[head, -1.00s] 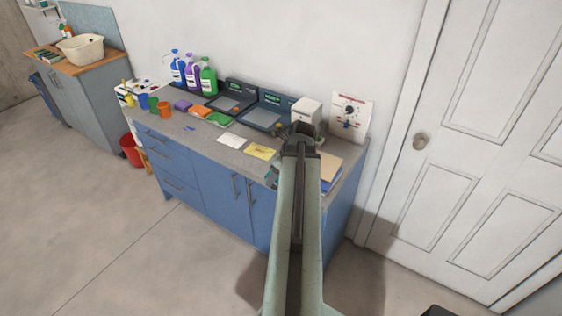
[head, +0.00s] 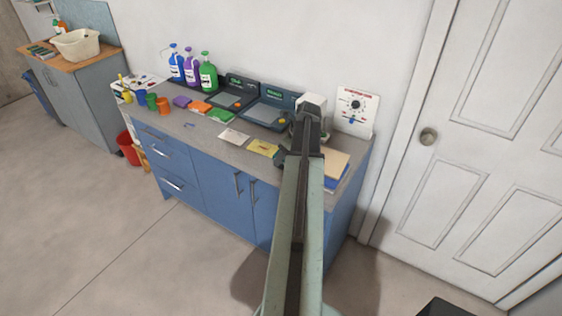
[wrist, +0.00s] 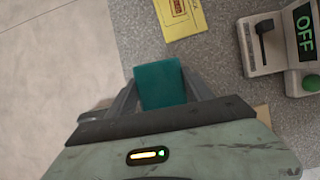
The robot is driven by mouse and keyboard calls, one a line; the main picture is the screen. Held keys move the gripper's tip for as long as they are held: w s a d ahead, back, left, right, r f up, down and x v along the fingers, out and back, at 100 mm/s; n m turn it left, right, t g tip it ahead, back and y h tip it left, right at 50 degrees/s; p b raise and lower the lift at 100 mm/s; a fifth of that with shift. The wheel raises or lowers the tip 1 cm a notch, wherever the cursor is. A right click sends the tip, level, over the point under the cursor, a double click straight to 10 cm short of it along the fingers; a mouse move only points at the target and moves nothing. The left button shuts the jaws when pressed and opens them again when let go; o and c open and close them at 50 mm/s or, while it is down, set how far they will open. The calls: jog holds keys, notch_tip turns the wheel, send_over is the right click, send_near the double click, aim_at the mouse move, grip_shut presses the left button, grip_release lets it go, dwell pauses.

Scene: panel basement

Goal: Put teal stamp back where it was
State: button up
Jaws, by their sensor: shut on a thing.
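The teal stamp (wrist: 161,84) shows in the wrist view as a teal block between the two fingers of my gripper (wrist: 163,90). The gripper is shut on it, over the grey worktop close to its front edge. I cannot tell whether the stamp's underside touches the worktop. In the head view my arm reaches over the right part of the worktop (head: 205,142) and hides the stamp.
A yellow card (wrist: 183,16) lies on the worktop ahead of the stamp. A device with an OFF display (wrist: 284,42) stands to the right. A dial board (head: 356,111) is at the back right.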

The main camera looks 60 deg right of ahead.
jog(key=shift+s+f+b, duration=0.15)
jog(key=shift+f+b, duration=0.15)
jog(key=shift+f, duration=0.65)
jog(key=shift+w+a+r, duration=0.15)
jog(key=shift+w+r, duration=0.05)
jog(key=shift+w, duration=0.1)
jog(key=shift+a+f, duration=0.1)
jog(key=shift+f, duration=0.1)
jog(key=o, duration=1.1)
jog(key=shift+c, duration=0.2)
jog(key=shift+r, duration=0.1)
jog(key=p+v, duration=1.1)
jog(key=v, duration=0.1)
jog(key=shift+s+p, duration=0.15)
jog(key=shift+p, duration=0.2)
